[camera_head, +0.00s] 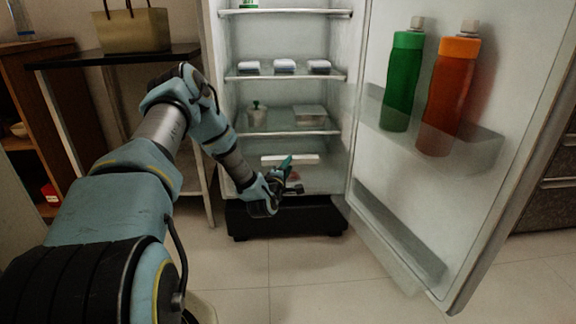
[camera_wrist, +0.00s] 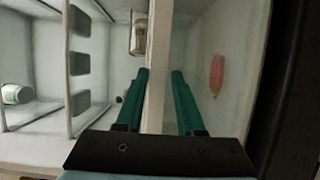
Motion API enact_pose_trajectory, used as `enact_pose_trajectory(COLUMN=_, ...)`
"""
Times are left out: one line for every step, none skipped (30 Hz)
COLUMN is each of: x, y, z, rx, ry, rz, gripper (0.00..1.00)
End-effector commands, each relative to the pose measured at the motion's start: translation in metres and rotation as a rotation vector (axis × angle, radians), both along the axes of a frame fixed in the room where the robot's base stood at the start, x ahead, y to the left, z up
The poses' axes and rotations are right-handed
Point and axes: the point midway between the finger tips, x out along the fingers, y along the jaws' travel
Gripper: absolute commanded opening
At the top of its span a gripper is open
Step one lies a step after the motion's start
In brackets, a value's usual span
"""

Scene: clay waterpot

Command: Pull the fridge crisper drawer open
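The fridge crisper drawer (camera_head: 325,182) is the clear bin at the bottom of the open fridge, with a pale strip (camera_head: 290,159) along its upper front. My gripper (camera_head: 290,172) is at the drawer front, and my wrist hides part of it. In the wrist view my gripper (camera_wrist: 160,72) has its two teal fingers apart. A pale bar (camera_wrist: 158,50), seemingly the drawer's front strip, runs between them, with a gap visible at the fingertips. I cannot tell whether a finger touches it. A red item (camera_wrist: 217,75) shows beside the bar, apparently inside the drawer.
The fridge door (camera_head: 470,200) stands open at right, with a green bottle (camera_head: 402,85) and an orange bottle (camera_head: 447,95). White packs (camera_head: 284,66) sit on a shelf. A black base (camera_head: 285,222) lies under the fridge. Tiled floor (camera_head: 320,290) in front is clear.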

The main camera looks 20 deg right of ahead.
Motion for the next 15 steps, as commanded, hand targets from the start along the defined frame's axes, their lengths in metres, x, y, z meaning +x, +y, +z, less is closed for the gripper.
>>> enact_pose_trajectory(x=-0.0015, y=0.0017, z=-0.0059, rx=0.005, ry=0.010, rz=0.001, gripper=0.37)
enact_pose_trajectory(x=-0.0014, y=0.0016, z=-0.0056, rx=0.005, ry=0.009, rz=0.001, gripper=0.41)
enact_pose_trajectory(x=-0.0011, y=0.0016, z=-0.0050, rx=0.004, ry=0.008, rz=0.001, gripper=0.45)
enact_pose_trajectory(x=-0.0010, y=0.0015, z=-0.0045, rx=0.004, ry=0.007, rz=0.001, gripper=0.48)
enact_pose_trajectory(x=-0.0008, y=0.0014, z=-0.0040, rx=0.003, ry=0.005, rz=0.001, gripper=0.52)
enact_pose_trajectory(x=-0.0006, y=0.0012, z=-0.0033, rx=0.003, ry=0.004, rz=0.001, gripper=0.55)
enact_pose_trajectory(x=-0.0005, y=0.0011, z=-0.0028, rx=0.002, ry=0.003, rz=0.001, gripper=0.55)
enact_pose_trajectory(x=-0.0003, y=0.0010, z=-0.0024, rx=0.002, ry=0.003, rz=0.001, gripper=0.55)
enact_pose_trajectory(x=-0.0002, y=0.0008, z=-0.0018, rx=0.001, ry=0.002, rz=0.001, gripper=0.55)
enact_pose_trajectory(x=-0.0001, y=0.0008, z=-0.0015, rx=0.001, ry=0.001, rz=0.001, gripper=0.55)
enact_pose_trajectory(x=-0.0001, y=0.0006, z=-0.0012, rx=0.001, ry=0.001, rz=0.001, gripper=0.55)
enact_pose_trajectory(x=0.0000, y=0.0006, z=-0.0008, rx=0.000, ry=0.000, rz=0.001, gripper=0.55)
enact_pose_trajectory(x=-0.0001, y=0.0007, z=-0.0005, rx=0.000, ry=0.000, rz=0.001, gripper=0.55)
enact_pose_trajectory(x=-0.0006, y=0.0010, z=-0.0003, rx=-0.001, ry=-0.001, rz=0.001, gripper=0.55)
enact_pose_trajectory(x=-0.0019, y=0.0020, z=0.0000, rx=-0.001, ry=-0.001, rz=0.001, gripper=0.55)
